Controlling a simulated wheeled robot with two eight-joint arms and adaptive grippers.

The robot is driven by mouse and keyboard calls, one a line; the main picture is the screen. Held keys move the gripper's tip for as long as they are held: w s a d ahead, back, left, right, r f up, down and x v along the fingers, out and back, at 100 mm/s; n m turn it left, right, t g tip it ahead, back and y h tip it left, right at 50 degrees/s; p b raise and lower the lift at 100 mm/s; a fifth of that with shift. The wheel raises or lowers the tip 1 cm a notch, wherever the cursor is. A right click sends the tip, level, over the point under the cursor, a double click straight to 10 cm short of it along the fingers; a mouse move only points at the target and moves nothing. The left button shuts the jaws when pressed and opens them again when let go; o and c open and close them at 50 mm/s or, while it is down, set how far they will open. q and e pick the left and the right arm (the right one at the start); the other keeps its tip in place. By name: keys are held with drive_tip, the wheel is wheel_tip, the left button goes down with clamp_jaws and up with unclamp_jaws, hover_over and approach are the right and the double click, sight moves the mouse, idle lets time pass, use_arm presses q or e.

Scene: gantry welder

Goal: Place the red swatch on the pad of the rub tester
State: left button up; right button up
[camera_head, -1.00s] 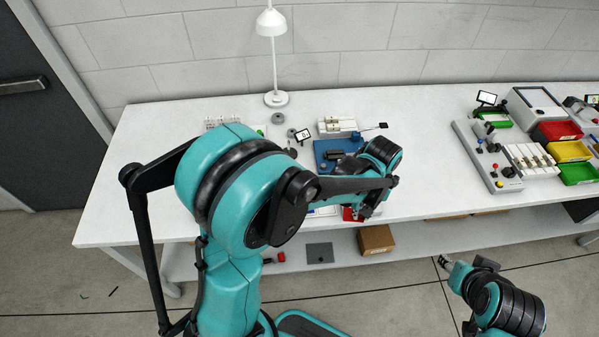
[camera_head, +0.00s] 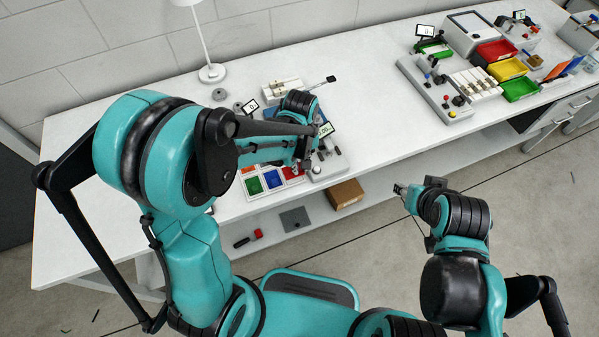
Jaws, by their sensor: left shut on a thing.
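The red swatch (camera_head: 292,172) shows at the right end of a row of coloured squares, near the front edge of the bench. My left gripper (camera_head: 298,170) is right at it, pointing down, and is shut on it. The fingertips are small and partly hidden, so I cannot tell whether the swatch is clear of the surface. A grey device (camera_head: 327,167) with knobs and a small screen stands just right of the gripper. I cannot tell whether it is the rub tester, and no pad shows clearly. My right gripper (camera_head: 400,189) is in front of the bench, away from these things; its jaws are unclear.
Green (camera_head: 254,186) and blue (camera_head: 272,180) squares lie left of the red one. A white lamp (camera_head: 211,73) stands at the back. A control panel (camera_head: 435,92) and coloured bins (camera_head: 507,69) are farther right. Bench between is clear. A cardboard box (camera_head: 346,193) sits below.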

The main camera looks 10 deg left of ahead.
sight(300, 171)
use_arm(q)
wheel_tip(300, 171, down, 4)
drive_tip(key=shift+f+b, duration=0.1)
drive_tip(key=shift+b, duration=0.7)
drive_tip(key=o, duration=0.5)
